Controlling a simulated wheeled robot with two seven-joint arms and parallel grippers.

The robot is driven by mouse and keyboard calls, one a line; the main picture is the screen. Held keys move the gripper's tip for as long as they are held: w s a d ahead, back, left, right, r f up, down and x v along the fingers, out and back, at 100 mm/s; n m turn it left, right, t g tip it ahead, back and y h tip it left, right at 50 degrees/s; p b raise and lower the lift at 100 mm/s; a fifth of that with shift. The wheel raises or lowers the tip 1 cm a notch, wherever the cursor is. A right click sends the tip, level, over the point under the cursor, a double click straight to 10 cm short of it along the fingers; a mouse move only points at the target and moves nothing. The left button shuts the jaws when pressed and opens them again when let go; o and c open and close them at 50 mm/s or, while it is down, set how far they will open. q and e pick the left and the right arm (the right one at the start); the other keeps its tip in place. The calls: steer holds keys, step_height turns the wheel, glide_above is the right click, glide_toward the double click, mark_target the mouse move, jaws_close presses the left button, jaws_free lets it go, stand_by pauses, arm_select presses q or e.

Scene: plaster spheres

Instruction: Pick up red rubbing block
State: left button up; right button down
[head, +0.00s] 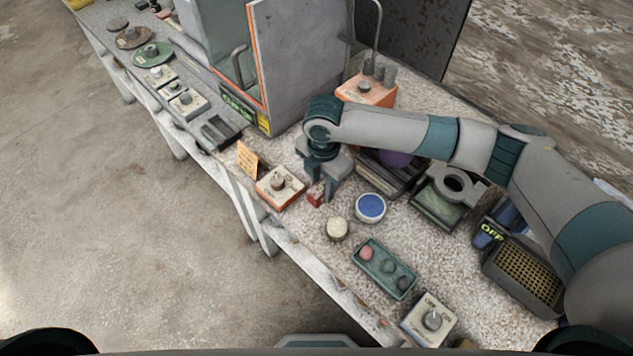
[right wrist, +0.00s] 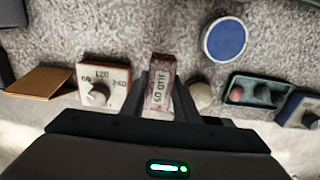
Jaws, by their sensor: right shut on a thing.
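The red rubbing block (right wrist: 160,88), marked "60 grit", is between the fingers of my right gripper (right wrist: 160,100) in the right wrist view. In the head view the block (head: 315,197) is a small red piece low at the fingertips of my right gripper (head: 322,190). The right gripper is shut on it, just over or at the speckled bench top; I cannot tell whether the block still touches the bench. My left gripper is not in view.
Beside the block are a dial box (head: 281,187), a blue round pad (head: 370,208) and a cream ball (head: 337,228). A green tray (head: 385,268) with balls lies nearer. A grey cabinet (head: 305,60) stands behind. The bench's front edge is close to the gripper.

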steer(key=s+d+r+p, duration=0.3)
steer(key=d+r, duration=0.3)
steer(key=d, duration=0.3)
steer(key=shift+d+p, duration=0.35)
steer(key=shift+p, duration=0.45)
